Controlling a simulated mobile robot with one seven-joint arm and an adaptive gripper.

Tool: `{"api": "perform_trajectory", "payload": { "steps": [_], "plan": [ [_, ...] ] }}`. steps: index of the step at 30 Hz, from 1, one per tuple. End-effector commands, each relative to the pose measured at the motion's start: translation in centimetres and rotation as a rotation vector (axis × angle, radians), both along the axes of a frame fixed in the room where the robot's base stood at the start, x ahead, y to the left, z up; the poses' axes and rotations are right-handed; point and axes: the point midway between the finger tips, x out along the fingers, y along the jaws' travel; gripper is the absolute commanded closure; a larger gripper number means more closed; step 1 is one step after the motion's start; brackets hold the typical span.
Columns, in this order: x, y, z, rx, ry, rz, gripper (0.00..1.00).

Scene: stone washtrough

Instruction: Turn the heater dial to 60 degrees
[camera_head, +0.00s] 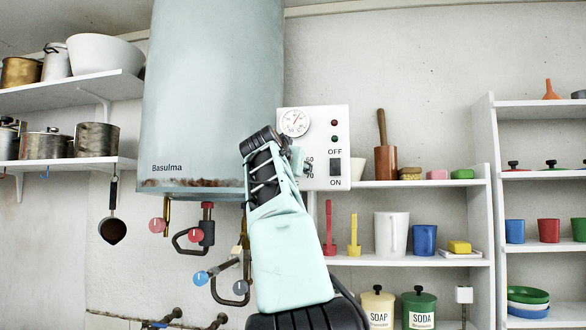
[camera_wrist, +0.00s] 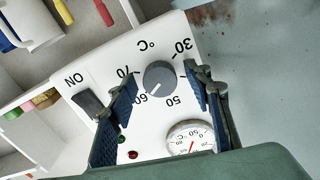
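The grey round heater dial (camera_wrist: 159,78) sits on a white control panel (camera_head: 312,115), with 30, 50, 60 and 70 printed around it. In the wrist view the panel appears turned around. A small pale mark on the dial's lower left seems to face the 60. My gripper (camera_wrist: 162,80) is open, with one blue finger on each side of the dial and a narrow gap showing on both sides. In the head view my gripper (camera_head: 293,160) is at the panel's lower left and hides most of the dial.
The panel also carries a dark switch (camera_wrist: 88,103) and a thermometer gauge (camera_head: 294,122). A large pale boiler tank (camera_head: 210,80) is left of it. Valves with red and blue handles (camera_head: 196,235) hang below. Shelves (camera_head: 425,184) with mugs and jars are to the right.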

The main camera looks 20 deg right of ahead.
Motion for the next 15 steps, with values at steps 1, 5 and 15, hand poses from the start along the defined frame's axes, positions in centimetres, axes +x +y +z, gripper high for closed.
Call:
{"api": "perform_trajectory", "payload": {
  "steps": [1, 5, 15],
  "plan": [
    [0.0, 0.0, 0.0, 0.0, 0.0, 0.0, 0.54],
    [0.0, 0.0, 0.0, 0.001, 0.001, 0.0, 0.54],
    [-1.3, 1.1, 0.1, -0.001, 0.0, 0.002, 0.54]
  ]
}}
